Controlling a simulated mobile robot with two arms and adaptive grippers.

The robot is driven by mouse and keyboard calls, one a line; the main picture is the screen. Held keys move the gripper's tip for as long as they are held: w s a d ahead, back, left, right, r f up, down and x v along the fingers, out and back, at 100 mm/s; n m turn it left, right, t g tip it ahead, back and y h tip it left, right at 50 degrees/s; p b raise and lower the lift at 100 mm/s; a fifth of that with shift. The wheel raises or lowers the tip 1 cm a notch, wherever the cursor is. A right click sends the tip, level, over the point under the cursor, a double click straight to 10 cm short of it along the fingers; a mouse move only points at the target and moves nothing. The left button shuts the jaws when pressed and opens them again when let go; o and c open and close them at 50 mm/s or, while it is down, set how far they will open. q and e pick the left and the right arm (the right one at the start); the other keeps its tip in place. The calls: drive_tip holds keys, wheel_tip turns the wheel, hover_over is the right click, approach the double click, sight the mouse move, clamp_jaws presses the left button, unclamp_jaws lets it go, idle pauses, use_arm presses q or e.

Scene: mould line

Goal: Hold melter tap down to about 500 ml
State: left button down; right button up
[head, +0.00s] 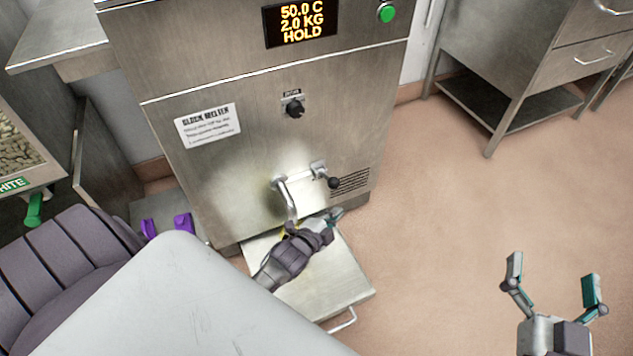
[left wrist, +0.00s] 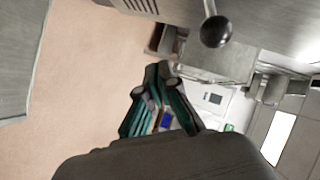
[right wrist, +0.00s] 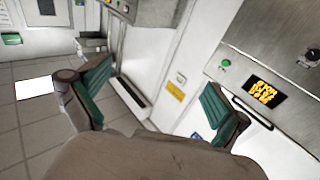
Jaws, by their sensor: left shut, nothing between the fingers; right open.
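The steel melter (head: 250,100) shows 50.0 C, 2.0 KG and HOLD on its display (head: 301,22). Its tap (head: 285,190) has a bent spout and a side lever with a black ball knob (head: 333,182). The knob also shows in the left wrist view (left wrist: 215,31), apart from my fingers. My left gripper (head: 336,214) is shut and empty, just below the knob; its fingertips meet in the left wrist view (left wrist: 158,78). My left arm hides the area under the spout, where a little yellow shows. My right gripper (head: 555,268) is open and empty over the floor.
A steel platform (head: 345,285) with a front handle is below the tap. A black dial (head: 293,108) sits above it. Purple parts (head: 183,223) stand left of the melter. A steel drawer table (head: 540,60) is at the back right. The floor at right is clear.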

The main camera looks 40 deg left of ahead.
use_arm(q)
drive_tip(key=p+v, duration=0.3)
drive_tip(key=v, duration=0.7)
use_arm(e)
drive_tip(key=s+d+f+g+h, duration=0.1)
drive_tip(key=s+d+f+g, duration=0.1)
drive_tip(key=f, duration=0.4)
drive_tip(key=s+d+f+g+h, duration=0.2)
drive_tip(key=s+f+g, duration=0.3)
drive_tip(key=f+g, duration=0.2)
drive_tip(key=shift+m+g, duration=0.3)
use_arm(q)
drive_tip(key=shift+r, duration=0.15)
use_arm(e)
drive_tip(key=shift+f, duration=0.1)
